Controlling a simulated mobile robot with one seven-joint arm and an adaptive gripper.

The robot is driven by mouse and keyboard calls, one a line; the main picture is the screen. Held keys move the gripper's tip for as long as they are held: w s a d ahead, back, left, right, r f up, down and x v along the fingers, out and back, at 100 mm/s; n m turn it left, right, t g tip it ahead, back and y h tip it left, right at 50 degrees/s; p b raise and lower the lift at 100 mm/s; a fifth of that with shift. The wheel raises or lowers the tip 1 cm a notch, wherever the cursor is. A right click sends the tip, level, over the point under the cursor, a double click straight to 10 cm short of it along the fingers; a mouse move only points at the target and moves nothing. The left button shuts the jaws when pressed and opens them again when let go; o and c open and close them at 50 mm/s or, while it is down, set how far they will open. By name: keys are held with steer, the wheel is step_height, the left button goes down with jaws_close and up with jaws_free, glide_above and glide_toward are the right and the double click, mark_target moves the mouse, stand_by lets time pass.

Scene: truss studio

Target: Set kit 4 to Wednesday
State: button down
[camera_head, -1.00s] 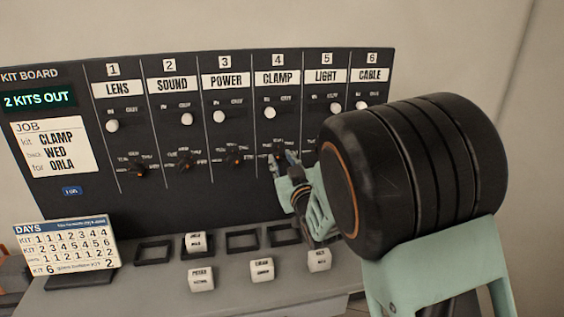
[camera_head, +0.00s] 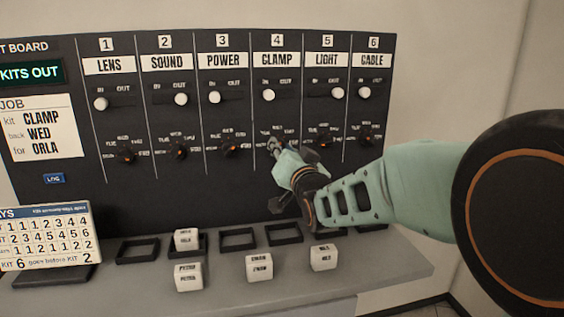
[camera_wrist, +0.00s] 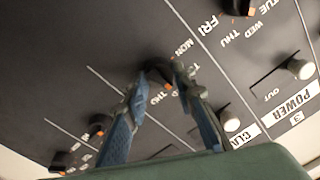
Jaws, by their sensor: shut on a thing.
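The kit board (camera_head: 75,140) stands upright with six numbered columns. Kit 4 is CLAMP (camera_head: 277,64); its white slider (camera_head: 268,95) is at the left, IN side. My gripper (camera_head: 273,147) is at the kit 4 day dial, mostly covering it in the head view. In the wrist view my gripper (camera_wrist: 165,80) has its blue fingers on either side of the dark dial knob (camera_wrist: 157,68), shut on it. MON and THU show around it; the other labels are partly hidden. I cannot tell which day the pointer marks. The job card (camera_head: 40,127) reads CLAMP, WED, ORLA.
Neighbouring dials of POWER (camera_head: 232,148) and LIGHT (camera_head: 324,141) sit close on either side. The display (camera_head: 30,74) reads KITS OUT.

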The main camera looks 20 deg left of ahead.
steer(key=shift+m+b, duration=0.55)
steer(key=shift+m, duration=0.05)
steer(key=c, duration=1.6)
jaws_free()
steer(key=v, duration=0.7)
steer(key=shift+s+d, duration=0.15)
steer(key=shift+s, duration=0.05)
